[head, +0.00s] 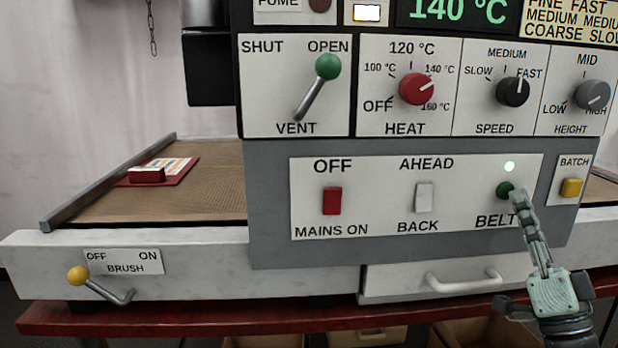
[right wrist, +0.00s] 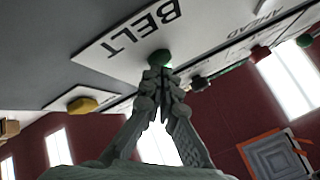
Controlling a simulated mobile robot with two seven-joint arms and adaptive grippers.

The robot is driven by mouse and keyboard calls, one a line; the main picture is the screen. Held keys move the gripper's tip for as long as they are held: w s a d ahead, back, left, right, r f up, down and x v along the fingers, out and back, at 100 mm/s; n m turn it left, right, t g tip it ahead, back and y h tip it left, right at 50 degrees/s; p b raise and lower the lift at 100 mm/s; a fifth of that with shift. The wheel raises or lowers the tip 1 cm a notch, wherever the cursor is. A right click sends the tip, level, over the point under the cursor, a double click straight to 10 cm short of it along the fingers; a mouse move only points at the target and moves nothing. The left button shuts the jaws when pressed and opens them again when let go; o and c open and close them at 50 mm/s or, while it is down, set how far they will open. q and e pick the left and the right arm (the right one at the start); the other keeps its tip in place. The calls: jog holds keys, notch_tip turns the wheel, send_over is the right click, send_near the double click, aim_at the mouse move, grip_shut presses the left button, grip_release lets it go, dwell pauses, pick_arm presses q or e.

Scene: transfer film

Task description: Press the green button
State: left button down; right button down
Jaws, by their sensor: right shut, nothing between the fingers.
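The green button (head: 504,190) sits on the white panel above the word BELT, with a lit white-green lamp (head: 509,166) over it. My right gripper (head: 518,198) is shut and empty, its fingertips just right of the button and overlapping its edge in the head view. In the right wrist view the closed fingertips (right wrist: 160,72) are right at the green button (right wrist: 160,57). I cannot tell whether they touch it or whether it is pushed in. My left gripper is not in view.
Above are the vent lever (head: 327,67) and several knobs. A drawer handle (head: 463,281) juts out below. A red board (head: 165,172) lies on the mesh belt.

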jog(key=shift+w, duration=0.35)
jog(key=shift+s, duration=0.45)
jog(key=s, duration=0.3)
jog(key=s+p, duration=0.1)
jog(key=s, duration=0.1)
jog(key=shift+s+d+p, duration=0.2)
jog(key=shift+s+p, duration=0.1)
jog(key=shift+s, duration=0.1)
dwell(0.4)
